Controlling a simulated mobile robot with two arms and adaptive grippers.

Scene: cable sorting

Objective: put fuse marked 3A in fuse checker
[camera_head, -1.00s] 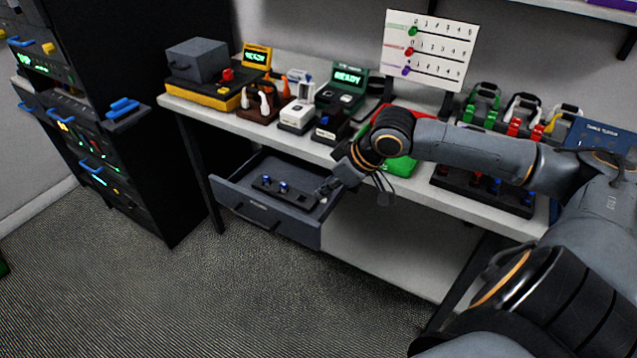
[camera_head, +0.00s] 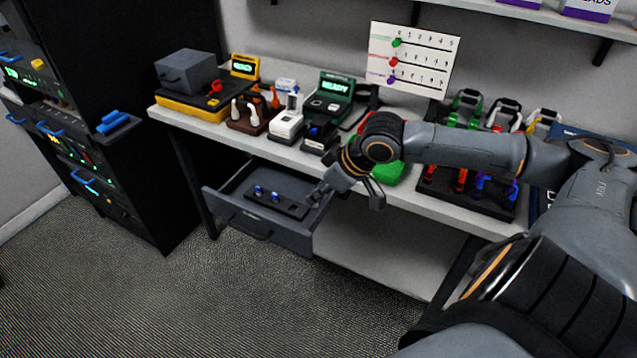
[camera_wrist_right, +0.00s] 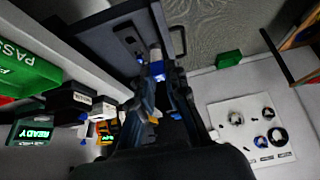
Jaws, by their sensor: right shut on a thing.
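My right gripper (camera_head: 320,192) is over the right end of the open drawer (camera_head: 258,228) under the bench. In the right wrist view the gripper (camera_wrist_right: 158,80) is shut on a white and blue fuse (camera_wrist_right: 156,67), close to the dark fuse rack. The marking on it cannot be read. A green device with a READY screen (camera_head: 335,87) and a yellow one with a lit screen (camera_head: 244,66) stand on the bench; I cannot tell which is the fuse checker. My left gripper is out of view.
White and black small devices (camera_head: 286,125) line the bench front. A green tray (camera_head: 388,172) is behind my right wrist. A rack of coloured connectors (camera_head: 465,185) stands on the right. A dark cabinet (camera_head: 150,190) is on the left; the floor in front is clear.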

